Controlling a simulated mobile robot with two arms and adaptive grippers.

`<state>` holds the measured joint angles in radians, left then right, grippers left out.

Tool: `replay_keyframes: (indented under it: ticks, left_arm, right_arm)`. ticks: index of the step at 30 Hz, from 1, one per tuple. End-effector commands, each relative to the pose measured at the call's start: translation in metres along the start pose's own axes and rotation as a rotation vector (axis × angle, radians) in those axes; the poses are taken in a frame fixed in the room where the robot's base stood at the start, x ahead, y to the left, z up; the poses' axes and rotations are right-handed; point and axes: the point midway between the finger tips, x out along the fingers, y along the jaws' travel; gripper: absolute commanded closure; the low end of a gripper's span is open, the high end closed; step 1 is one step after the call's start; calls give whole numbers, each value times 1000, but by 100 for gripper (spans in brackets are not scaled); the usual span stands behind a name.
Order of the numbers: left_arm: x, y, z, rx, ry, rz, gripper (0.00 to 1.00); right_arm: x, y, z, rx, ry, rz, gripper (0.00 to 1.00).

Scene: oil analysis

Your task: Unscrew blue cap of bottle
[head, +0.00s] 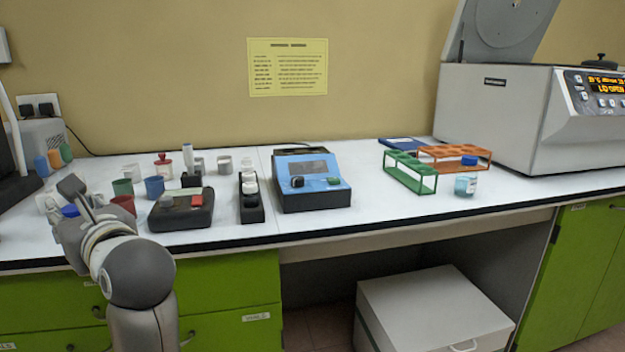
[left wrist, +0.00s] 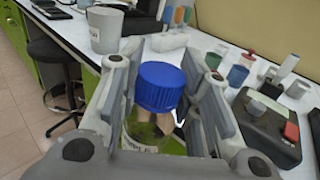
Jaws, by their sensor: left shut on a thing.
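In the left wrist view, a bottle with a ribbed blue cap (left wrist: 161,86) sits between the fingers of my left gripper (left wrist: 164,70). The clear bottle body (left wrist: 145,135) carries a label and is partly hidden by the fingers. The cap is on the bottle. My left gripper is shut on the bottle. In the head view, my left gripper (head: 72,196) is at the left front of the bench, with the blue cap (head: 70,211) just showing beside it. Another small bottle with a blue cap (head: 466,175) stands by the racks. My right gripper is not in view.
A black device (head: 180,215), a blue instrument (head: 312,190) and several cups stand right of my left gripper. Green (head: 410,180) and orange (head: 455,153) racks stand before the open centrifuge (head: 500,110). The bench (head: 375,215) is clear between the blue instrument and the racks.

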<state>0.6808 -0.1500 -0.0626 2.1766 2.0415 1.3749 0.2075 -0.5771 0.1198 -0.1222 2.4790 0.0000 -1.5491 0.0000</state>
Motion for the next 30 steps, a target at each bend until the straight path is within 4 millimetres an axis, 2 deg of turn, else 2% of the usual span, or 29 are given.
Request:
replay_keyframes:
  ticks: [1,3,15,22,30]
  left_arm:
    - [-4,-5,-16,8,2,-40,100]
    - [-9,-13,-33,8,1,-101,100]
    - [-58,-46,-132,12,2,-445,100]
    - [-98,-53,-190,13,5,-641,100]
    - [-151,-50,-249,8,6,-844,100]
  right_arm:
    - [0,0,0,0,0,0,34]
    - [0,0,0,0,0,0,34]
    - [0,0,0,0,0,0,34]
    - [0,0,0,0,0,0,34]
    - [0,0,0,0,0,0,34]
